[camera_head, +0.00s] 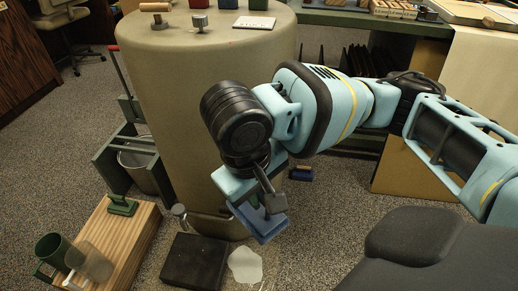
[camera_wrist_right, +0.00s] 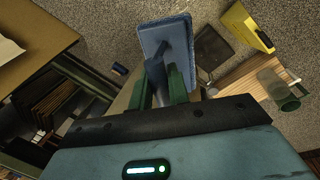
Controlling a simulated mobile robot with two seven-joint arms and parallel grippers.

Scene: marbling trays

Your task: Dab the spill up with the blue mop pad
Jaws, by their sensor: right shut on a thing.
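The spill (camera_head: 245,265) is a pale, whitish patch on the floor at the foot of the big beige drum. The blue mop pad (camera_head: 259,223) hangs tilted in the air above and behind it in the head view. In the right wrist view the pad (camera_wrist_right: 181,30) is a blue rectangle with a grey-blue handle. My right gripper (camera_head: 266,188) is shut on that handle; its green fingers also show in the right wrist view (camera_wrist_right: 161,80). I cannot make out the spill in the wrist view. My left gripper is not in view.
A dark flat block (camera_head: 194,264) lies just left of the spill. The beige drum (camera_head: 195,120) stands close behind. A wooden bench (camera_head: 130,235) with green fittings is at the left. A small blue item (camera_head: 301,174) lies on the floor. A yellow object (camera_wrist_right: 240,25) shows in the wrist view.

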